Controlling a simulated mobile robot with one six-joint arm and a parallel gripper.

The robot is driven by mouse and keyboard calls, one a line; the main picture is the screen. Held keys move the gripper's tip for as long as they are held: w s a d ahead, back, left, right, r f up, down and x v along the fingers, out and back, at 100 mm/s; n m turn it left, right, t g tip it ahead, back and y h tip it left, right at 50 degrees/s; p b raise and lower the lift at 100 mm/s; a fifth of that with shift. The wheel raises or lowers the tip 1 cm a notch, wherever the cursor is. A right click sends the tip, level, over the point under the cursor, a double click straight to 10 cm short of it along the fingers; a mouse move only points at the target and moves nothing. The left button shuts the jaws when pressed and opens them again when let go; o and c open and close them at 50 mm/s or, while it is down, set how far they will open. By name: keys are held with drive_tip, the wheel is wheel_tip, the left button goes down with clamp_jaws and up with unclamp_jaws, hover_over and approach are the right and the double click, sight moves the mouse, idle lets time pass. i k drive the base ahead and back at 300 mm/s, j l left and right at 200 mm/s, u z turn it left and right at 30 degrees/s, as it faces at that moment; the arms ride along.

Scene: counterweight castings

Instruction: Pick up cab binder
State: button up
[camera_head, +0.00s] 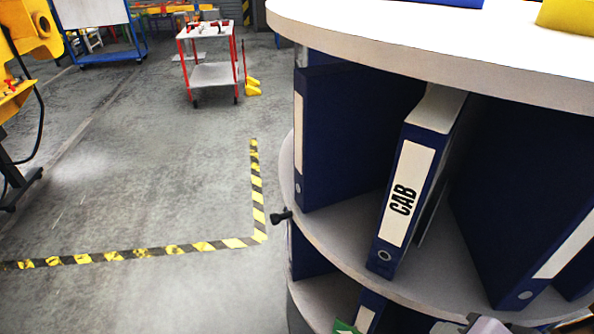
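The cab binder (402,195) is dark blue with a white spine label that reads CAB. It stands on the middle shelf of the round shelf unit, its spine facing me and tilted in the picture, with a finger hole low on the spine. Its top is close under the round top board.
Blue binders stand left (345,135) and right (520,205) of the cab binder on the shelf (340,232). The white top board (430,52) overhangs them. A small black part (281,216) sticks out at left. Striped floor tape (150,252) and a red-legged cart (212,72) lie beyond.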

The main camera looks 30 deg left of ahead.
sight(428, 134)
drive_tip(key=u, duration=0.5)
drive_tip(key=i+j+z, duration=0.15)
drive_tip(key=j+z, duration=0.2)
drive_tip(key=j, duration=0.8)
drive_tip(key=j+z, duration=0.35)
drive_tip(key=j, duration=0.75)
